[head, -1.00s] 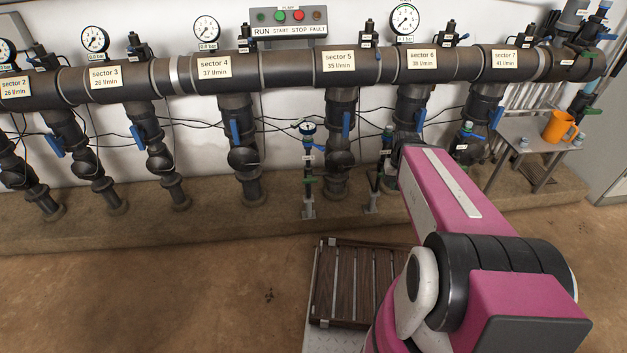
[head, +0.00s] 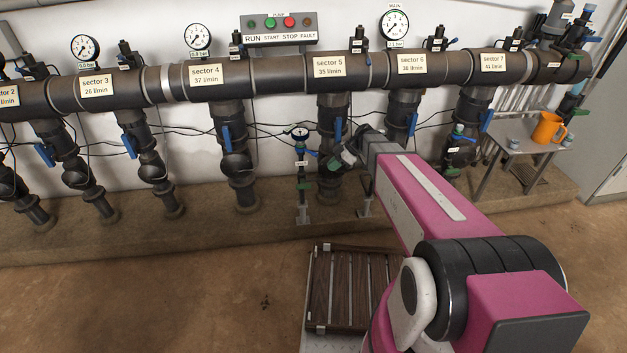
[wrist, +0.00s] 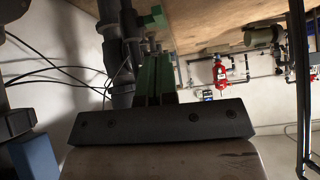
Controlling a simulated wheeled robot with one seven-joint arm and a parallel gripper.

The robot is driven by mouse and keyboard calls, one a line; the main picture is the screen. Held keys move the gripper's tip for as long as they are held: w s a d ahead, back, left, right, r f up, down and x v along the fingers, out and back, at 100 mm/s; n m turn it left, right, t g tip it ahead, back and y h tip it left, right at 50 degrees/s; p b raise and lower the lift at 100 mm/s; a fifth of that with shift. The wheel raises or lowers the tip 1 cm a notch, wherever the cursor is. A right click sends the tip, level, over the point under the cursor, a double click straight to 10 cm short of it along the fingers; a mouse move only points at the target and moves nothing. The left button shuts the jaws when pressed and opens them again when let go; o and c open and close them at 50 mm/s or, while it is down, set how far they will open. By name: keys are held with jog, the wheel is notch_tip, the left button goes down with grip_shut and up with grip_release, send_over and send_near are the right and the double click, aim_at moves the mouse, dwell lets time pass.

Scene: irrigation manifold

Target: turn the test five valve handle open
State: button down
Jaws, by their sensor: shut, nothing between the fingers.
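A slim test riser (head: 302,168) with a small gauge stands just left of the sector 5 branch in the head view. It carries a blue lever (head: 312,153) below the gauge and a green part (head: 302,185) lower down. Its label is too small to read. My gripper (head: 336,160) is right of this riser, in front of the sector 5 pipe, and looks apart from the blue lever. In the wrist view my gripper's fingers (wrist: 155,78) are together and empty. A green part (wrist: 155,18) shows beyond them; I cannot tell which fitting it belongs to.
The sector 5 branch has its own larger blue handle (head: 338,130) close to my gripper. Thin black cables (head: 270,130) run behind the pipes. A slatted wooden pallet (head: 343,290) lies on the floor in front. An orange jug (head: 547,128) stands on a metal table at right.

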aim_at(303, 185)
jog(key=x, duration=1)
jog(key=shift+w+a+n, duration=0.2)
jog(key=shift+a+n, duration=0.1)
jog(key=shift+a, duration=0.2)
